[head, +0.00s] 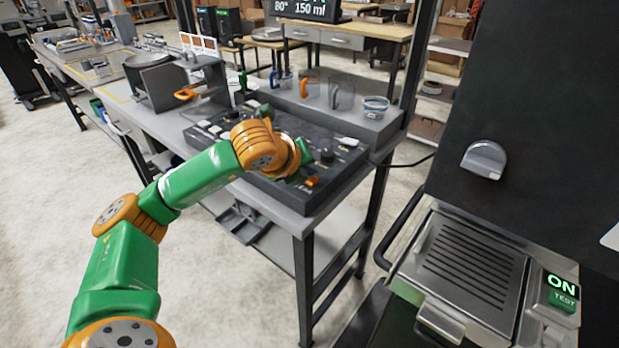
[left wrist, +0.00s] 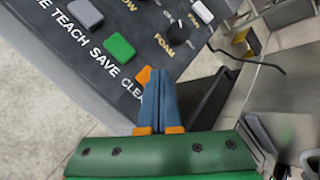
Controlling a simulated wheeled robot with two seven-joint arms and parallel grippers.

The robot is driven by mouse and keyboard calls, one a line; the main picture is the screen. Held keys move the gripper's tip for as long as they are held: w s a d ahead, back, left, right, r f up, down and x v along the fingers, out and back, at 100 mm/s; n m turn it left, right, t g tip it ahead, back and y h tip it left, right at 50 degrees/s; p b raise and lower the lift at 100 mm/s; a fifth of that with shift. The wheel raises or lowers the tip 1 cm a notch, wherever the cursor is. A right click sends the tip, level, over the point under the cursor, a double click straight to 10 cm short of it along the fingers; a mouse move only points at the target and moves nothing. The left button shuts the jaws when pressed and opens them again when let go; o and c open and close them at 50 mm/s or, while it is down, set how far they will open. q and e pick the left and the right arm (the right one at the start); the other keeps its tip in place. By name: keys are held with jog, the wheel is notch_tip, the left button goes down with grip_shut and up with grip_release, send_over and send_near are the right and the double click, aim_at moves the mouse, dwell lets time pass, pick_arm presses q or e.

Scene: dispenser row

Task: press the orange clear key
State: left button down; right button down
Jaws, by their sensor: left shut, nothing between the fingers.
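The orange clear key (head: 312,181) sits at the near right corner of the dark control panel (head: 318,195). In the left wrist view the clear key (left wrist: 143,75) shows beside the end of the lettering that reads "CLEA", partly covered by my fingers. My left gripper (head: 303,160) is over the panel's right part, just behind the key in the head view. In the left wrist view the left gripper (left wrist: 162,72) has its blue fingers together and empty, with the tips close to the key. I cannot tell whether they touch it. My right gripper is not in view.
A green key (left wrist: 119,47) and a grey key (left wrist: 86,13) lie along the same row. A black knob (left wrist: 178,32) marked "FOAM" is close by. Pitchers and a glass bowl (head: 376,107) stand on a shelf behind the panel. A grill machine (head: 470,255) stands at right.

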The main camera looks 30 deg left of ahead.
pick_arm(q)
jog(key=shift+f+b, duration=0.4)
jog(key=shift+b, duration=0.05)
dwell(0.3)
jog(key=shift+r, duration=0.1)
jog(key=shift+r+p, duration=0.55)
jog(key=shift+r, duration=0.3)
jog(key=shift+r, duration=0.1)
notch_tip(320, 180, up, 5)
jog(key=p, duration=0.4)
dwell(0.3)
